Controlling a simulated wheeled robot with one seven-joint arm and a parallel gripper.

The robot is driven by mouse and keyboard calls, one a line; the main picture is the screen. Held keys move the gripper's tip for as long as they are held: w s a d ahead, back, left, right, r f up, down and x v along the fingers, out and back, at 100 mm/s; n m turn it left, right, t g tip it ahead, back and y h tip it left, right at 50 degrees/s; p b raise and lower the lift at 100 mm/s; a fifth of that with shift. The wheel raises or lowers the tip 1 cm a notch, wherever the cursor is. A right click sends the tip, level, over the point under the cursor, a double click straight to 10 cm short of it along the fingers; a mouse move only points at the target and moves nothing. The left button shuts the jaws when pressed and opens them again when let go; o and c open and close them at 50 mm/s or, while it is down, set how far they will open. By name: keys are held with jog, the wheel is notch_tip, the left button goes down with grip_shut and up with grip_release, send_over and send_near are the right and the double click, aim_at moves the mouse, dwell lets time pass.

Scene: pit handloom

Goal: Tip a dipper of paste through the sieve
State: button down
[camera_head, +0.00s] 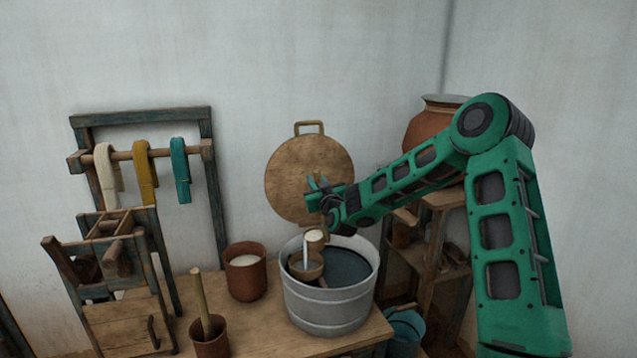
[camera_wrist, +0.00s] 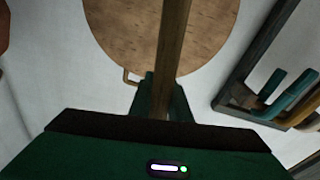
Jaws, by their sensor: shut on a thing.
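My gripper (camera_head: 318,192) is above the grey metal tub and shut on the dipper's wooden handle (camera_wrist: 173,45), which shows between its fingers in the wrist view. The dipper's pale cup (camera_head: 315,237) hangs below the gripper, over the sieve, and looks tilted. A thin white streak of paste (camera_head: 306,251) runs down beside the cup towards the sieve. The small round brown sieve (camera_head: 309,271) sits at the left side of the tub (camera_head: 326,310), over dark contents. The inside of the sieve is too small to read clearly. A brown pot (camera_head: 246,281) of white paste stands left of the tub.
A smaller brown pot (camera_head: 210,345) with an upright stick stands at the table's front. A wooden frame with hanging yarn hanks (camera_head: 145,170) is at the left. A round wooden board (camera_head: 300,170) hangs behind the gripper. A shelf (camera_head: 440,230) with a clay jar (camera_head: 428,125) stands right.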

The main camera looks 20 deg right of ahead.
jog(key=s+a+f+n+t+y, duration=0.1)
jog(key=s+a+f+n+y, duration=0.4)
jog(key=a+n, duration=0.5)
jog(key=s+a+f+n+t+y, duration=0.1)
jog(key=s+a+f+n+y, duration=0.4)
jog(key=a+f+n, duration=0.4)
jog(key=shift+s+a+f+n, duration=0.15)
jog(key=shift+a+f+n, duration=0.25)
jog(key=shift+a+n, duration=0.8)
dwell(4.1)
jog(key=shift+a, duration=0.35)
